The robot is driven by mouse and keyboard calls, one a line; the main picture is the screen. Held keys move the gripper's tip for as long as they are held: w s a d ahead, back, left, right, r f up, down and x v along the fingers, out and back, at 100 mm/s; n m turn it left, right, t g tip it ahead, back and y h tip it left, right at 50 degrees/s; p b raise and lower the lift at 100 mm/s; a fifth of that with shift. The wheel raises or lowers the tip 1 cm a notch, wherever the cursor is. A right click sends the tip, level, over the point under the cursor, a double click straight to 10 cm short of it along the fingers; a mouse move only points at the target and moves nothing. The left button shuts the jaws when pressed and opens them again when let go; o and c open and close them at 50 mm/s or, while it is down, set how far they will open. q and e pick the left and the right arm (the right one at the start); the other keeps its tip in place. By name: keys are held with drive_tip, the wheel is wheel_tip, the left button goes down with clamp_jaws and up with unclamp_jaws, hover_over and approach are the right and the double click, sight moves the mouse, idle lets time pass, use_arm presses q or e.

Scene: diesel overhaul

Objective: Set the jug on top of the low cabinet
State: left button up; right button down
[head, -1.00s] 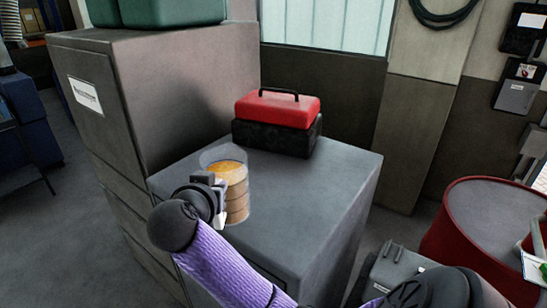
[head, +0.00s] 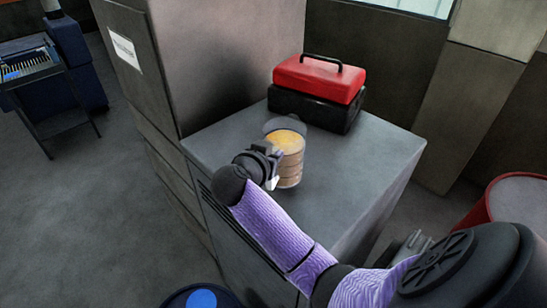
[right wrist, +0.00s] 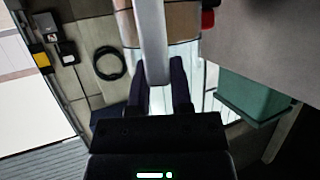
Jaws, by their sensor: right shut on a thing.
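The jug (head: 289,165) is a clear cylinder with orange-brown contents. It stands upright over the top of the low grey cabinet (head: 350,190), in front of the toolbox. Whether its base touches the cabinet top or hovers just above it, I cannot tell. My right gripper (head: 273,172) is at the jug's left front side, shut on its handle. In the right wrist view, the pale handle (right wrist: 153,45) runs between the fingers of the right gripper (right wrist: 163,82), with the jug's brown body behind it. My left gripper is not in view.
A red and black toolbox (head: 318,88) occupies the back of the cabinet top. A tall grey cabinet (head: 215,60) adjoins on the left. The cabinet top is clear to the jug's right. A red drum (head: 515,205) stands at the right.

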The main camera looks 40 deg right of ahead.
drive_tip(key=shift+f, duration=0.9)
drive_tip(key=c, duration=0.5)
unclamp_jaws()
drive_tip(key=shift+f, duration=0.15)
